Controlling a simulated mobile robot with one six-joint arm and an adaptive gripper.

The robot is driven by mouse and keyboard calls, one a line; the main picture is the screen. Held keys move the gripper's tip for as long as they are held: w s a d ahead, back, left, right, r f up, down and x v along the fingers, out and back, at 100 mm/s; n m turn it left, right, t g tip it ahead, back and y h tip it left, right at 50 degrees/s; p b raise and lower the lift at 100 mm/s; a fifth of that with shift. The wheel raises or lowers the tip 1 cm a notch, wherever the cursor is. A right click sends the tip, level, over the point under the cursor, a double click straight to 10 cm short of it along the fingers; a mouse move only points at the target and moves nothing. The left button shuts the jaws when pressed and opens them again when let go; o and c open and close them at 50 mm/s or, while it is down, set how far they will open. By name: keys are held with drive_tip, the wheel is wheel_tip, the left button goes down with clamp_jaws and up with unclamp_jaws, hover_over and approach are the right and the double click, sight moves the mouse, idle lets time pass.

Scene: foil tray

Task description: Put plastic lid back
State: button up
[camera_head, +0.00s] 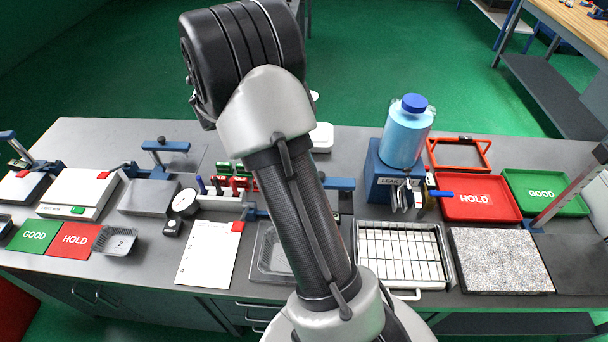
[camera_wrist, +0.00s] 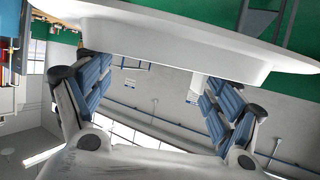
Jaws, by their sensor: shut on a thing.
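In the wrist view, my gripper (camera_wrist: 157,72) has its blue-padded fingers at both sides of a wide, shallow white piece with a flared rim. This looks like the plastic lid (camera_wrist: 190,45), and the gripper is shut on it. The lid crosses the top of the view, slightly tilted, and its far side is hidden. A small grey foil-like tray (camera_head: 117,241) sits at the left.
The grey bench (camera_head: 345,150) is crowded. A wire rack (camera_head: 402,255), a speckled slab (camera_head: 499,262), a red HOLD tray (camera_head: 476,199) and a green GOOD tray (camera_head: 543,192) stand right. A blue bottle (camera_head: 407,135) rises behind the rack. A white sheet (camera_head: 207,260) lies left of the clear tray.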

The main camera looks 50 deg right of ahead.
drive_tip(key=s+d+f+m+g, duration=0.2)
drive_tip(key=s, duration=0.1)
drive_tip(key=s+d+f+m+g, duration=0.1)
drive_tip(key=s+f, duration=0.1)
drive_tip(key=shift+s+g, duration=0.25)
drive_tip(key=shift+g, duration=0.15)
drive_tip(key=shift+f+b, duration=3.3)
drive_tip(key=shift+f, duration=6.45)
drive_tip(key=shift+f, duration=0.45)
drive_tip(key=o, duration=0.7)
